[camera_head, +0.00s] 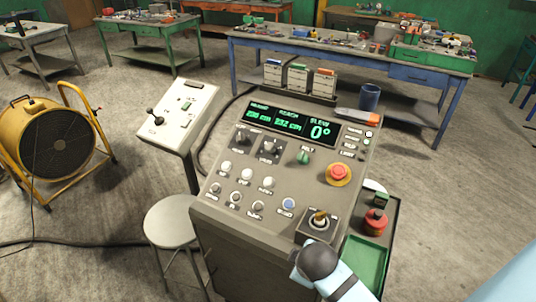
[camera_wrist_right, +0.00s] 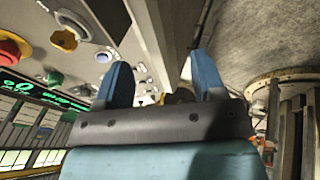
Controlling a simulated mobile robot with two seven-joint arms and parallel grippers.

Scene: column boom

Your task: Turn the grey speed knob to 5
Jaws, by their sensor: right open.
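The sloped console (camera_head: 225,215) stands in the middle of the head view. Its face carries several small pale grey knobs (camera_head: 246,175) in two rows at the left. Their labels are too small to read, so I cannot tell which is the speed knob or where it points. Some of these knobs also show in the right wrist view (camera_wrist_right: 142,68). My right gripper (camera_wrist_right: 160,66) is open, its blue fingers apart, beside the console face. I see nothing held. In the head view, my right arm reaches over the console's lower right corner and its fingers are hidden.
The console also has a green knob (camera_head: 304,157), a red stop button (camera_head: 338,173), a yellow-topped control (camera_head: 319,217) and a lit display (camera_head: 290,122). A side panel (camera_head: 178,118) and stool (camera_head: 178,222) stand left. A green tray (camera_head: 366,265) sits right.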

